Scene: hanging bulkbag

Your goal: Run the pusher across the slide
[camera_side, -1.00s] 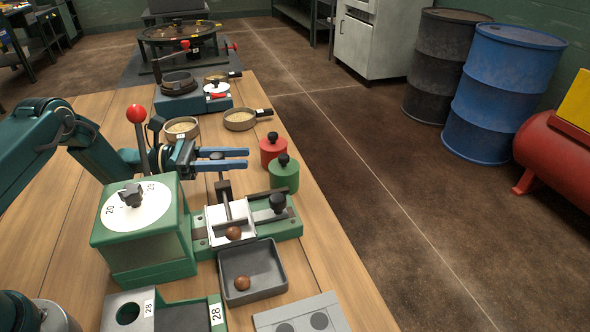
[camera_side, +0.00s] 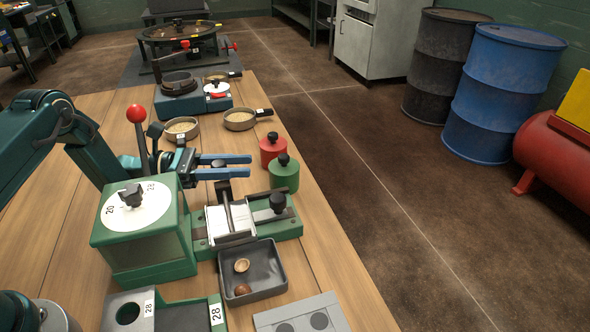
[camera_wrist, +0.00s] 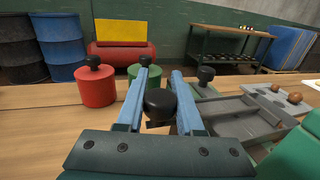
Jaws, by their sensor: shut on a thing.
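My gripper (camera_side: 235,167) is above the back edge of the slide (camera_side: 229,222). In the wrist view its blue fingers (camera_wrist: 158,85) are shut around the black knob (camera_wrist: 159,104) of the pusher. The pusher's dark bar (camera_side: 225,190) stands at the slide; its lower part is partly hidden. The slide's pale bed holds no ball in the side view. Two brown balls lie in the grey tray (camera_side: 278,280) in front of the slide: one (camera_side: 241,265) behind the other (camera_side: 243,289).
A second black knob (camera_side: 278,202) stands on the slide's green base. Green (camera_side: 284,175) and red (camera_side: 272,151) knobbed weights stand close beyond my fingers. A green box with a dial (camera_side: 137,206) stands left of the slide. A grey plate (camera_side: 300,316) lies in front.

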